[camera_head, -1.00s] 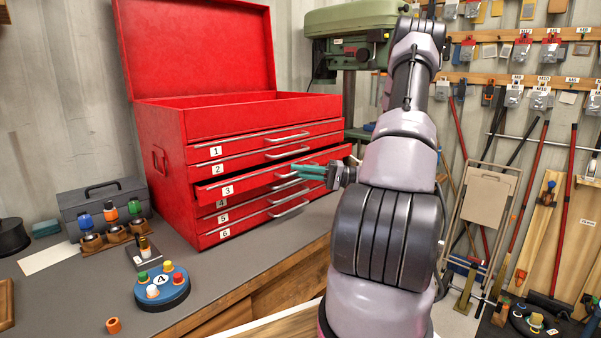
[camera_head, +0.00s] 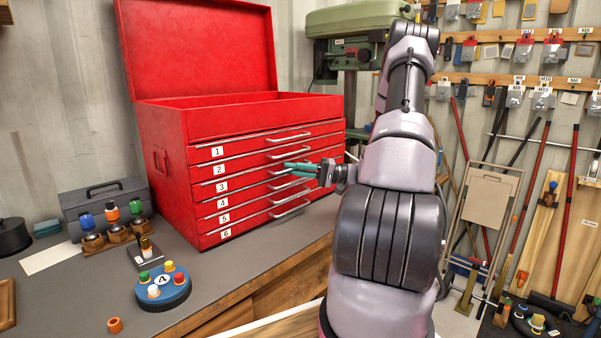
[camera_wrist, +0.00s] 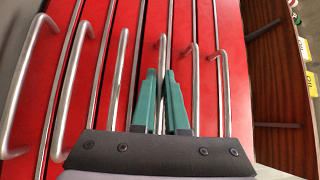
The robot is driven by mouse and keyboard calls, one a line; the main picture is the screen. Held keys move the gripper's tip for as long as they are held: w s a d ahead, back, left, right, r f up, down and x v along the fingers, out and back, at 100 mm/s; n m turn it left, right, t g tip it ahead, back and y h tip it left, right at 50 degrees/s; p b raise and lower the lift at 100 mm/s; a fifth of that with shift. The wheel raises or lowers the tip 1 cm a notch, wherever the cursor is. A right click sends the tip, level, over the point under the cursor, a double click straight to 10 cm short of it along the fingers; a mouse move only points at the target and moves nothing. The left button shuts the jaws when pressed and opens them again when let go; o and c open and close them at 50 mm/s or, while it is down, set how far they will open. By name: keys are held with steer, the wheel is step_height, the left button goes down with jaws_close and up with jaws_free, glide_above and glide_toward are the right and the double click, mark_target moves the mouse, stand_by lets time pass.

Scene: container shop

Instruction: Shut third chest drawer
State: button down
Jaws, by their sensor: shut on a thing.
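The red tool chest (camera_head: 165,130) stands on the bench with its lid up and a column of numbered drawers. The third drawer (camera_head: 240,182), labelled 3, looks flush or nearly flush with the other fronts. My gripper (camera_head: 290,167) reaches in from the right at the height of this drawer's handle. In the wrist view, the green fingers (camera_wrist: 163,100) are shut on a metal bar handle (camera_wrist: 161,60), one finger on each side. In the head view the fingers hide most of that handle.
Handles of the neighbouring drawers lie close above and below my fingers. On the bench (camera_head: 60,290) left of the chest are a grey toolbox (camera_head: 75,205), a blue round holder (camera_head: 160,291) with colored pegs and an orange ring (camera_head: 115,325). A green drill press (camera_head: 350,20) stands behind.

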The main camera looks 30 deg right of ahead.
steer(key=shift+w+a, duration=0.1)
steer(key=shift+w, duration=0.25)
steer(key=c, duration=0.9)
jaws_free()
steer(key=shift+w, duration=0.1)
steer(key=shift+c, duration=0.2)
steer(key=v, duration=1.1)
steer(key=shift+a+r, duration=0.1)
